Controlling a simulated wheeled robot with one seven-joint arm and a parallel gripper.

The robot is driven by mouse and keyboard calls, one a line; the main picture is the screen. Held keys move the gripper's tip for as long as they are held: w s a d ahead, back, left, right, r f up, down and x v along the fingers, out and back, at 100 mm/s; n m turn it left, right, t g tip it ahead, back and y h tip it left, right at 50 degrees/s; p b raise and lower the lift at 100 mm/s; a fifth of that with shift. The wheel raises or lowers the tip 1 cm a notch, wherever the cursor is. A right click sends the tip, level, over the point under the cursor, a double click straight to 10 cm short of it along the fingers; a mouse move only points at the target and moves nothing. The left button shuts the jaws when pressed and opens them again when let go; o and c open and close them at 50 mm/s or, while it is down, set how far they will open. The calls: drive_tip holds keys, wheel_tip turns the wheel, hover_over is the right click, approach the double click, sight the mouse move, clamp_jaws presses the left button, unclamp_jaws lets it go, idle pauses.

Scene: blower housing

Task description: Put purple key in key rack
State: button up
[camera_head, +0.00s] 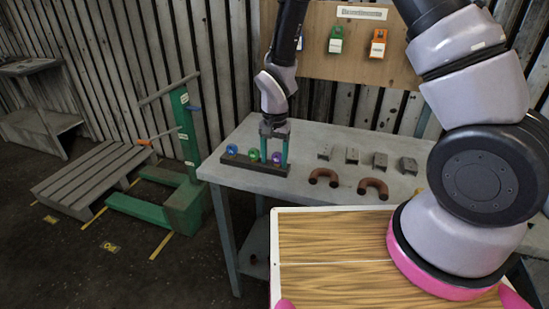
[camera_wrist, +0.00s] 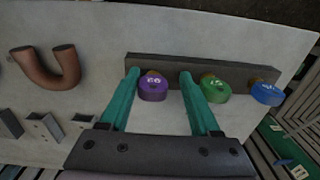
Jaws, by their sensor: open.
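The purple key (camera_wrist: 153,88) has a round head and sits at the left end of a dark bar-shaped rack (camera_wrist: 225,66) in the wrist view. In the head view, the purple key (camera_head: 277,158) is at the right part of the rack (camera_head: 236,162) on the table. My gripper (camera_wrist: 159,74) is open, its two teal fingers on either side of the purple key with gaps showing. In the head view, my gripper (camera_head: 275,160) points down over the rack's right end. Whether the key is seated in the rack is unclear.
A green key (camera_wrist: 216,90) and a blue key (camera_wrist: 267,94) sit beside the purple one along the rack. Two brown curved pipes (camera_head: 372,187) and several grey metal pieces (camera_head: 352,156) lie on the table (camera_head: 225,178) to the right. A board (camera_head: 390,58) with tags stands behind.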

drive_tip(key=shift+s+d+f, duration=0.45)
drive_tip(key=shift+d+f, duration=0.05)
drive_tip(key=shift+f, duration=0.15)
drive_tip(key=shift+w+r, duration=0.1)
drive_tip(key=shift+r, duration=0.25)
wheel_tip(320, 180, up, 11)
drive_tip(key=d+r+t+y, duration=0.1)
drive_tip(key=d+r, duration=0.5)
drive_tip(key=r, duration=0.3)
drive_tip(key=d+r+t+y, duration=0.1)
drive_tip(key=d+r, duration=0.4)
drive_tip(key=r, duration=0.3)
drive_tip(key=s+d+r+t, duration=0.4)
drive_tip(key=s+d+r, duration=0.7)
drive_tip(key=shift+s+d+r+t, duration=0.25)
drive_tip(key=shift+d+r+t, duration=0.1)
drive_tip(key=shift+r+t, duration=0.05)
